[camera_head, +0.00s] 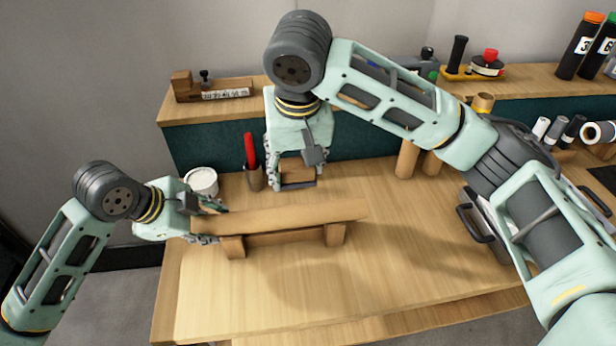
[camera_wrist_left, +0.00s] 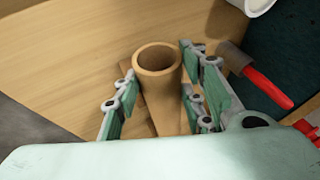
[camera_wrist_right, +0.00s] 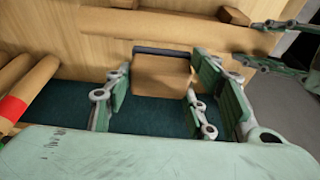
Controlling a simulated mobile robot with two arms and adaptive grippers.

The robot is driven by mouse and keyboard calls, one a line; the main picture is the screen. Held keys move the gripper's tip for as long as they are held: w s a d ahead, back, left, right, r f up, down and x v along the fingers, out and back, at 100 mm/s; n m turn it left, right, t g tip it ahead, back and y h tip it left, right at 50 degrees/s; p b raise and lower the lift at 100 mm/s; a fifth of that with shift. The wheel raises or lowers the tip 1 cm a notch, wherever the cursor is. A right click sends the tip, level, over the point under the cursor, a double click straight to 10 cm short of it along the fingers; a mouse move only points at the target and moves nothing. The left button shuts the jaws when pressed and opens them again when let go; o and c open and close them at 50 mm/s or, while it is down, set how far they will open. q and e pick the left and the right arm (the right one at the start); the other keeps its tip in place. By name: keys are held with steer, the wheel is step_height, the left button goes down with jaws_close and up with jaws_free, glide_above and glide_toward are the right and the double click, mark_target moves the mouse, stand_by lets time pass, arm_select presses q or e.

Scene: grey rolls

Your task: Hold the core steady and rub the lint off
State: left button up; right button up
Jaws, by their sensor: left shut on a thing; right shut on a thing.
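The core (camera_head: 292,215) is a long brown cardboard tube lying across a wooden cradle (camera_head: 336,236). My left gripper (camera_head: 208,222) is shut on its left end. In the left wrist view the hollow end of the core (camera_wrist_left: 157,62) sits between the fingers. My right gripper (camera_head: 293,182) is shut on a brown block (camera_head: 298,170) with a dark strip along its lower edge. It holds the block behind the core, apart from it. The block also shows in the right wrist view (camera_wrist_right: 160,78), with the core beyond it. I cannot make out lint on the core.
Upright brown tubes (camera_head: 407,158) and a tray with dark handles (camera_head: 474,222) are to the right. A raised shelf (camera_head: 215,108) runs along the back. The front of the table is clear.

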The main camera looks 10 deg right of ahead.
arm_select(q)
steer(key=o, duration=1.3)
steer(key=shift+v, duration=6)
